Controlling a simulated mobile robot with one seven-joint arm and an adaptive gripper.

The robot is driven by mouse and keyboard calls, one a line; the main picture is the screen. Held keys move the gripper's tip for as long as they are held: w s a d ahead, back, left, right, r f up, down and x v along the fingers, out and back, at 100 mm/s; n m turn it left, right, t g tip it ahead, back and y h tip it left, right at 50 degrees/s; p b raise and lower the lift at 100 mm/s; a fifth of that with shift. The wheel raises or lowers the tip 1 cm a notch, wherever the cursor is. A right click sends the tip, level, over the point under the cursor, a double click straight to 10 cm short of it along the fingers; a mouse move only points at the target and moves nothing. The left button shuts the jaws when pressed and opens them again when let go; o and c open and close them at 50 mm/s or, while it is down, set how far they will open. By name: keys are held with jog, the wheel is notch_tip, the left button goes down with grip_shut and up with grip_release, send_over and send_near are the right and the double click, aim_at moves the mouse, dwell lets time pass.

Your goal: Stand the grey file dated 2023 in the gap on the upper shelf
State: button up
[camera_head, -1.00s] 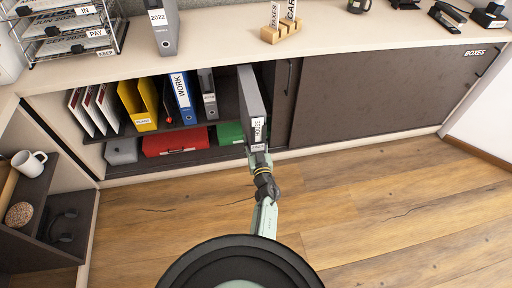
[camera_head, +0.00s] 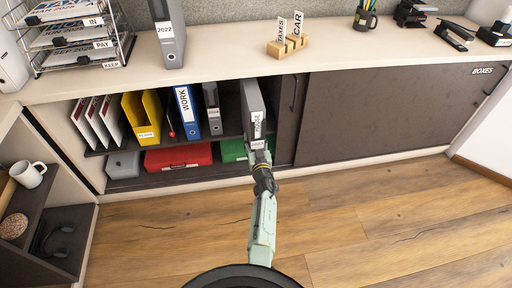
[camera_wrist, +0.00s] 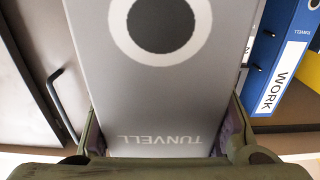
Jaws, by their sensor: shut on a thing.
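My gripper (camera_head: 260,157) is shut on a grey file (camera_head: 254,108) and holds it by its lower front end. In the wrist view the file's grey side (camera_wrist: 160,90) with a round hole and the name TUNVELL fills the middle, between my two fingers. The file stands nearly upright, slightly tilted, partly inside the cabinet opening at the upper shelf (camera_head: 165,139). A dark gap separates it from a thinner grey file (camera_head: 211,107) on its left. Its label is too small to read surely, and its far end is hidden.
Left of the thin grey file stand a blue WORK file (camera_head: 186,110), yellow files (camera_head: 140,117) and white ones. The sliding door (camera_head: 385,115) closes the right side. Red (camera_head: 178,158) and green (camera_head: 233,150) boxes lie below. A grey 2022 file (camera_head: 168,35) stands on the counter.

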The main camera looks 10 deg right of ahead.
jog(key=w+b, duration=2.2)
jog(key=b, duration=0.4)
jog(key=shift+a+f, duration=0.4)
jog(key=shift+f, duration=0.05)
dwell(0.4)
jog(key=shift+w, duration=0.1)
